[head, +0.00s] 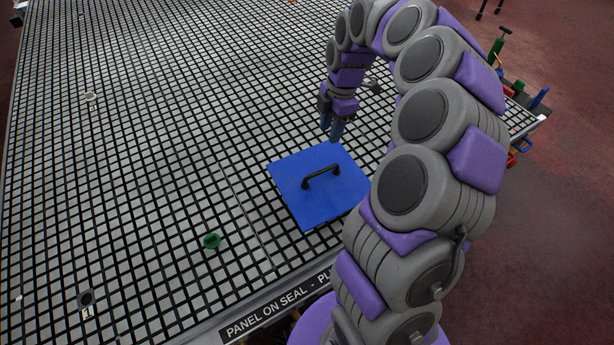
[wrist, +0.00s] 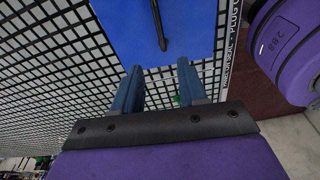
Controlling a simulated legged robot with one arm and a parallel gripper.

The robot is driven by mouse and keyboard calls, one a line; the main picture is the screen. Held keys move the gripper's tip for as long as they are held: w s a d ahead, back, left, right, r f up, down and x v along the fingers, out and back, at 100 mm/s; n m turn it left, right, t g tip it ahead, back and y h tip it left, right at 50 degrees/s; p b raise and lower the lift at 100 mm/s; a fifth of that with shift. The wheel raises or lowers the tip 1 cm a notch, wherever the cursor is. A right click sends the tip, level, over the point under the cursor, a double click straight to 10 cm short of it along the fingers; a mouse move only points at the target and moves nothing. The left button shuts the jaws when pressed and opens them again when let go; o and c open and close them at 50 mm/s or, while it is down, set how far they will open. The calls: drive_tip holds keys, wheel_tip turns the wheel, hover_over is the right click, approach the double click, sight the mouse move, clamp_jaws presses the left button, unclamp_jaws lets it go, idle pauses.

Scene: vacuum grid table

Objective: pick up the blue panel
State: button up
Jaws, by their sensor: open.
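The blue panel (head: 318,205) is a flat square plate lying on the grid table near its front edge. A black bar handle (head: 321,176) stands on its middle. My gripper (head: 333,135) points down above the panel's far edge, and its fingers are apart and empty. In the wrist view the open fingers (wrist: 158,80) point toward the blue panel (wrist: 115,30), with the handle (wrist: 159,25) ahead of them and not between them.
The grid table (head: 150,150) is mostly clear to the left. Coloured tools (head: 520,90) stand at the right edge. A lettered strip (head: 280,318) runs along the front.

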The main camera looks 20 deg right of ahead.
drive_tip(key=b, duration=0.2)
hover_over(322, 170)
drive_tip(key=f, duration=1.2)
drive_tip(key=shift+w+d, duration=0.15)
drive_tip(key=shift+d, duration=0.1)
drive_tip(key=shift+a+f, duration=0.2)
drive_tip(key=shift+f, duration=0.1)
wheel_tip(322, 170, down, 5)
drive_tip(key=shift+f+b, duration=0.1)
drive_tip(key=shift+b, duration=0.9)
drive_tip(key=shift+a, duration=0.1)
clamp_jaws()
